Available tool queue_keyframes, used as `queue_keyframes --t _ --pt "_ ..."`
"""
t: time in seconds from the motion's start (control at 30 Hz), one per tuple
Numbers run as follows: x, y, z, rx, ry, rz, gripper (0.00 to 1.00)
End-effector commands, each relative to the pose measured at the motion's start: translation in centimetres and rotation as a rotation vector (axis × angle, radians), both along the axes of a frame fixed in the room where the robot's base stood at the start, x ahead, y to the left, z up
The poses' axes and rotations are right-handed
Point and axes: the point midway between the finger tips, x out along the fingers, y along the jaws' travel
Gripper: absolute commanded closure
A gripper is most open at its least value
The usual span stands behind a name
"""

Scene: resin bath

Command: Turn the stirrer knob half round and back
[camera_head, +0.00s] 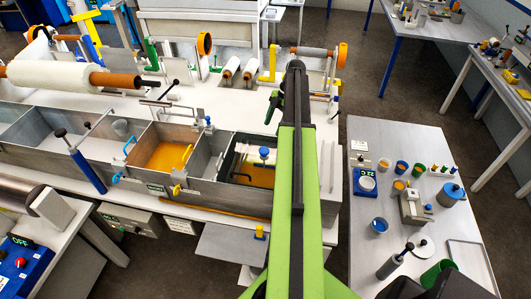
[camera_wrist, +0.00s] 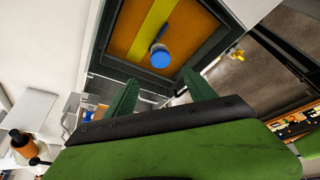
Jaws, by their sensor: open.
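What looks like the stirrer knob is a blue round cap (camera_head: 264,153) standing above the orange resin in the right compartment of the bath (camera_head: 237,200). In the wrist view the blue knob (camera_wrist: 160,58) shows beyond the gap between my fingers, over orange resin with a yellow band. My gripper (camera_wrist: 163,92) has its two green fingers spread, with nothing between them, apart from the knob. In the head view my gripper (camera_head: 273,104) shows in part beside the dark end of my arm, farther back than the knob. The knob's lower part is hidden.
The long grey bath has several compartments; another orange one (camera_head: 160,157) lies left of the knob. A white roll on an orange shaft (camera_head: 60,75) and upright stands line the back. A side table (camera_head: 425,215) with cups stands right, with floor between.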

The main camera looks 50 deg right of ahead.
Motion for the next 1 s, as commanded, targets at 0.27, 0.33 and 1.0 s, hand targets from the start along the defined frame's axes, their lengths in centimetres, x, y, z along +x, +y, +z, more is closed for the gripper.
queue_keyframes --t 0.27,0.33,1.0 --pt "0.5 2.5 -7.1 0.000 0.000 0.001 0.36" --pt "0.7 3.1 -8.5 0.000 0.001 0.001 0.36" --pt "1.1 4.4 -10.6 0.000 0.001 0.000 0.60"
